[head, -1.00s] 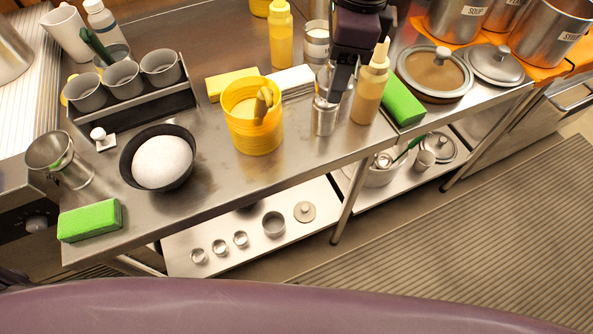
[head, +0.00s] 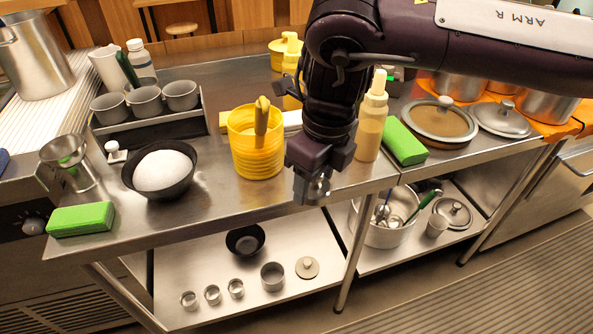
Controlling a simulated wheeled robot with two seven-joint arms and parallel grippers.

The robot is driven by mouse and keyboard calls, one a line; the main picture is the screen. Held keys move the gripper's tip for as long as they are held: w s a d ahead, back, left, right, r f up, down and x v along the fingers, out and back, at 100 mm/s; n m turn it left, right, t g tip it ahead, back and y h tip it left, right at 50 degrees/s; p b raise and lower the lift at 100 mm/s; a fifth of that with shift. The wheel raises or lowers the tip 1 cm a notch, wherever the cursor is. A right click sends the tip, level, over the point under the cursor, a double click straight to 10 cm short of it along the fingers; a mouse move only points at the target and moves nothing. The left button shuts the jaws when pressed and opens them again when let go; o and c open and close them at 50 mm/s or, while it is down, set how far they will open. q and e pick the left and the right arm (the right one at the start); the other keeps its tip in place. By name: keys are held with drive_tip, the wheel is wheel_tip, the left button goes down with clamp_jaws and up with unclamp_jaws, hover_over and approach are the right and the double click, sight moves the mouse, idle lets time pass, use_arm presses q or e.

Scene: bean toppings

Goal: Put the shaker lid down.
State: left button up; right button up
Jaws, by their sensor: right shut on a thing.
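My right gripper (head: 312,192) is shut on a small shiny metal piece (head: 320,187), which looks like the shaker lid. Only part of it shows between the fingers. The gripper points down near the front edge of the steel table (head: 225,215), to the right of the yellow tub (head: 257,160) and in front of the tan squeeze bottle (head: 371,125). The shaker body does not show; my arm covers the spot where it stood. My left gripper is not in view.
A black bowl with a white mound (head: 162,171) stands left of the yellow tub. Green sponges lie at the left (head: 80,219) and right (head: 404,141). A lower shelf (head: 215,257) holds small cups and a pot (head: 378,236). The table front between bowl and tub is clear.

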drive_tip(key=w+a, duration=0.1)
drive_tip(key=w, duration=0.2)
drive_tip(key=w+a, duration=0.1)
drive_tip(key=w, duration=0.1)
drive_tip(key=w+a+f+p, duration=0.1)
drive_tip(key=w, duration=0.2)
drive_tip(key=shift+w+f, duration=0.1)
drive_tip(key=shift+w, duration=0.25)
drive_tip(key=shift+d+f, duration=0.15)
drive_tip(key=shift+f, duration=0.7)
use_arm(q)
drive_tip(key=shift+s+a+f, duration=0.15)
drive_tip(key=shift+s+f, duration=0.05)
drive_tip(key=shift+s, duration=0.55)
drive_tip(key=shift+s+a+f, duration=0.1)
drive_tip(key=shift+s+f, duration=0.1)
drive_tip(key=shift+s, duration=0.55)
use_arm(e)
drive_tip(key=shift+f, duration=2)
drive_tip(key=shift+f, duration=0.2)
drive_tip(key=o, duration=0.7)
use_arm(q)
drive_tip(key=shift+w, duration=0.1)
use_arm(e)
drive_tip(key=shift+o, duration=0.2)
